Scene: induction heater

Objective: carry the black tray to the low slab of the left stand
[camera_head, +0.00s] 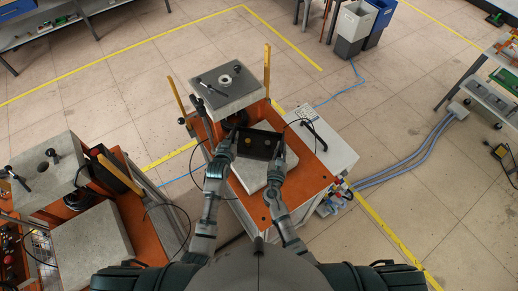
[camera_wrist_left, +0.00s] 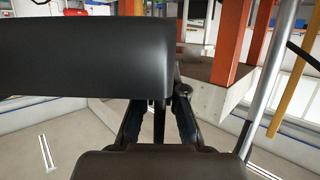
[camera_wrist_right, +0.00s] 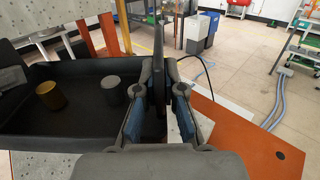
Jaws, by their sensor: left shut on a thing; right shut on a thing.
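The black tray (camera_head: 262,133) is held level between my two grippers, over the light low slab (camera_head: 250,182) of the middle stand. In the right wrist view the tray (camera_wrist_right: 55,133) holds a brass cylinder (camera_wrist_right: 50,96) and a grey cylinder (camera_wrist_right: 111,91). My left gripper (camera_head: 230,140) is shut on its left end wall; the tray (camera_wrist_left: 85,58) fills much of the left wrist view. My right gripper (camera_head: 279,153) is shut on its right end wall. The left stand's low slab (camera_head: 92,243) is bare, at lower left. Whether the tray touches the slab beneath is unclear.
The middle stand has an upper block (camera_head: 228,88) behind the tray and upright yellow bars (camera_head: 267,70). The left stand's upper block (camera_head: 48,172) rises behind its low slab. A white cabinet (camera_head: 325,135) stands right of the tray. A floor gap separates the stands.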

